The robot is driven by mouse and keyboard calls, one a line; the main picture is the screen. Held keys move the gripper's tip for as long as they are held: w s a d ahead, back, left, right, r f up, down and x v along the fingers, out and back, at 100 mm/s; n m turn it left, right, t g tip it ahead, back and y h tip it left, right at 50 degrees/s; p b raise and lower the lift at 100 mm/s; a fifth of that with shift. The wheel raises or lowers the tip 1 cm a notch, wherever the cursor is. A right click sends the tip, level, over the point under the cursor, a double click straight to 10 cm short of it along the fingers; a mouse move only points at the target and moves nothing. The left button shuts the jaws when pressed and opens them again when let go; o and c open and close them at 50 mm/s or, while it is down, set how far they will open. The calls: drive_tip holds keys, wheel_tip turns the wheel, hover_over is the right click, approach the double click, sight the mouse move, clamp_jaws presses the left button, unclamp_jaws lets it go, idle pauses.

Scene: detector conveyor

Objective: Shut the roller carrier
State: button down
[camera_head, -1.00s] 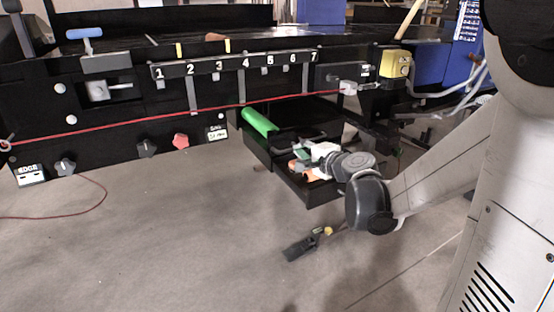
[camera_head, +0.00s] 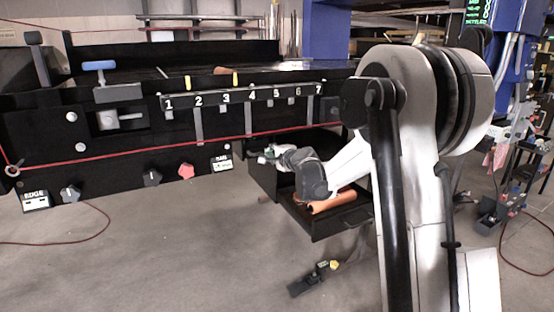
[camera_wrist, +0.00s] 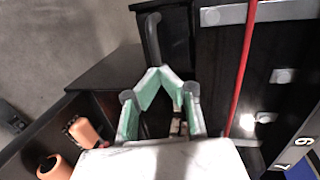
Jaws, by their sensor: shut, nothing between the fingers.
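An open black drawer (camera_head: 325,226) with a bar handle on its front stands out under the conveyor frame. I take it to be the roller carrier, but a second black drawer or box front (camera_head: 262,182) stands beside it on the left. An orange roller (camera_head: 333,203) lies in the right drawer; orange pieces (camera_wrist: 84,132) also show at lower left in the wrist view. My gripper (camera_head: 262,157) is shut and empty, left of the orange roller. In the wrist view its green-padded fingertips (camera_wrist: 160,73) meet near a dark handle (camera_wrist: 153,38); contact cannot be told.
A red cord (camera_head: 130,153) runs along the conveyor's front, close beside my gripper in the wrist view (camera_wrist: 243,70). A dark object (camera_head: 308,284) lies on the floor, which is otherwise mostly clear in front.

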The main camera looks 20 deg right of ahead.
drive_tip(key=shift+w, duration=0.7)
drive_tip(key=p+v, duration=0.2)
drive_tip(key=v, duration=1.2)
drive_tip(key=s+a+r+n+g+y+p, duration=0.1)
drive_tip(key=s+a+r+n+g+p, duration=0.3)
drive_tip(key=s+a+n, duration=0.85)
drive_tip(key=s+a+f+n+g+h+p, duration=0.1)
drive_tip(key=s+n+g, duration=0.1)
drive_tip(key=s, duration=1.2)
drive_tip(key=s+a+f+n+g+h+p, duration=0.1)
drive_tip(key=s+n+g+h, duration=0.1)
drive_tip(key=s, duration=1.2)
drive_tip(key=shift+s+a+f, duration=0.2)
drive_tip(key=shift+s+f, duration=0.05)
drive_tip(key=shift+f, duration=0.05)
